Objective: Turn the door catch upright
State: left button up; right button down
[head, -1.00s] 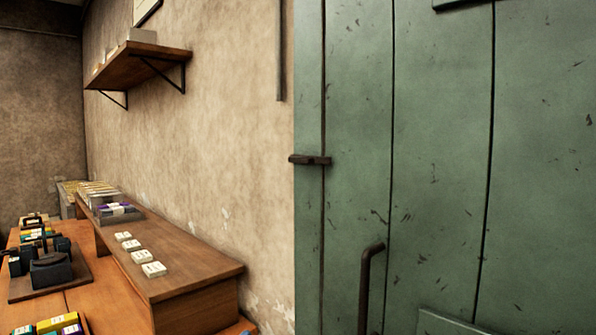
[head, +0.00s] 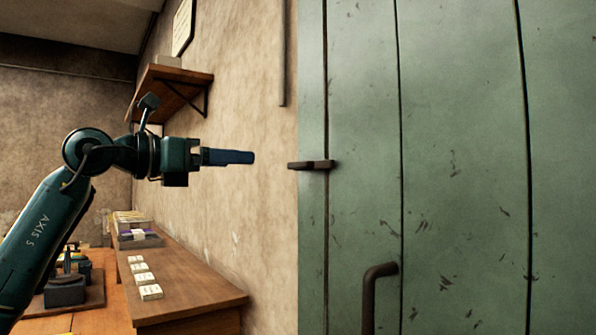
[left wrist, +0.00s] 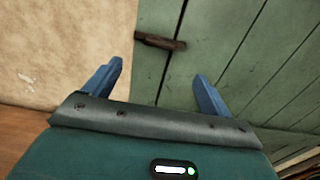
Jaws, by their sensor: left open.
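The door catch (head: 312,164) is a small dark brown bar on the left edge of the green plank door (head: 450,150). It lies level, with its left end reaching past the door edge over the wall. My right gripper does not show.
A dark bent door handle (head: 376,290) stands out below the catch. A wooden bench (head: 190,290) with several small white boxes runs along the wall at lower left. A bracketed shelf (head: 172,90) hangs above it, behind my left arm.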

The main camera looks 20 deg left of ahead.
aim_at(305, 165)
pick_arm(q)
jog(key=p+x, duration=0.2)
jog(key=x, duration=1.1)
jog(key=shift+d, duration=0.1)
jog(key=shift+c, duration=0.4)
jog(key=shift+p, duration=0.3)
jog(key=c, duration=0.9)
